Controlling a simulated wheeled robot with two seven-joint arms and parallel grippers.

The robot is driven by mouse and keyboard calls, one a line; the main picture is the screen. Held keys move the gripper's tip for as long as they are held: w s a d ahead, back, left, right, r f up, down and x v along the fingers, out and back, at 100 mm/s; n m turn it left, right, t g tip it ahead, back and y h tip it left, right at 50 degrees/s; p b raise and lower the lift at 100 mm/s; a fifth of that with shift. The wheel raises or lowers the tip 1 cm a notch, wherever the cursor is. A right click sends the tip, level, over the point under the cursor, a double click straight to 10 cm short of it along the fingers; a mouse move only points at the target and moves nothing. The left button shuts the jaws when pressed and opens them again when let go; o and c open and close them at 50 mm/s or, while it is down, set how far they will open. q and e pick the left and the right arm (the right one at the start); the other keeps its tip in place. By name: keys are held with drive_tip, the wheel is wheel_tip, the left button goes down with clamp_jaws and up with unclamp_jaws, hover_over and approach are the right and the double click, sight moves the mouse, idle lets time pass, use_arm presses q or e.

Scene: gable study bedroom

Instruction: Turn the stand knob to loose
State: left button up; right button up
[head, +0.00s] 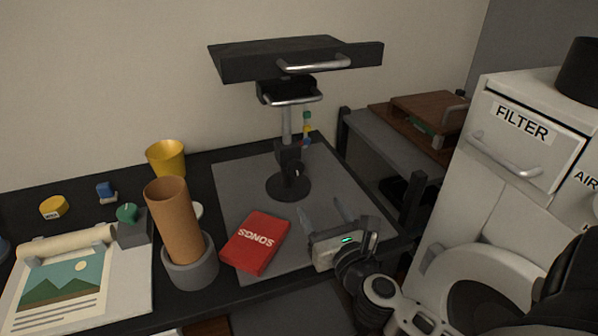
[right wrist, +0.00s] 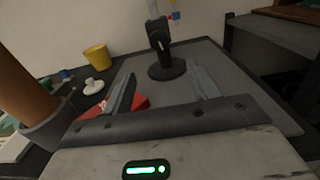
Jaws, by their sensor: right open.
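The stand (head: 288,187) has a round black base, a metal post and a dark tilted top with silver handles. The stand knob (head: 296,170) is a small dark piece with a pale mark low on the post, at the black collar. The collar and base also show in the right wrist view, with the knob (right wrist: 164,44) facing me. My right gripper (head: 322,212) is open and empty, in front of the stand and apart from it. In the right wrist view its fingers (right wrist: 160,76) point towards the base. My left gripper is not in view.
A red songbook (head: 255,243) lies on the grey mat (head: 234,180) left of my right gripper. A cork-coloured cylinder in a grey holder (head: 190,275) and a yellow cup (head: 166,157) stand further left. A white filter cabinet (head: 505,215) is at right. The mat between gripper and stand is clear.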

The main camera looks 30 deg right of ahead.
sight(297, 171)
drive_tip(key=x, duration=1.3)
drive_tip(key=shift+w+a+r+p, duration=0.1)
drive_tip(key=shift+w+p, duration=0.05)
drive_tip(key=shift+p, duration=0.2)
drive_tip(key=c, duration=1)
